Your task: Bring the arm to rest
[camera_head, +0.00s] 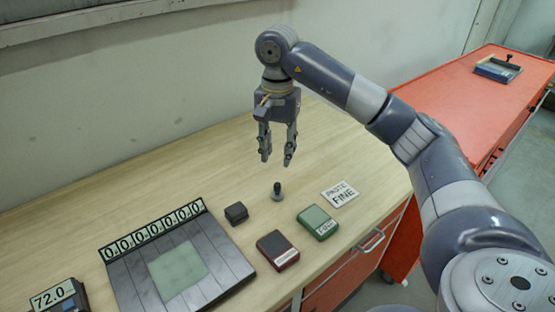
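My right gripper (277,157) hangs from my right arm, which comes in from the right side. Its two fingers point down and stand apart with nothing between them. It is above the wooden workbench (240,160), over a small dark knobbed piece with a grey round base (278,192). There is a visible gap between the fingertips and that piece. My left gripper and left arm are out of view.
On the bench are a dark block (236,213), a red-brown box (278,249), a green box (317,222), a "FINE" card (340,194), a plate with a row of zeros (181,270) and a "72.0" display (53,297). A red cabinet (455,90) stands right.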

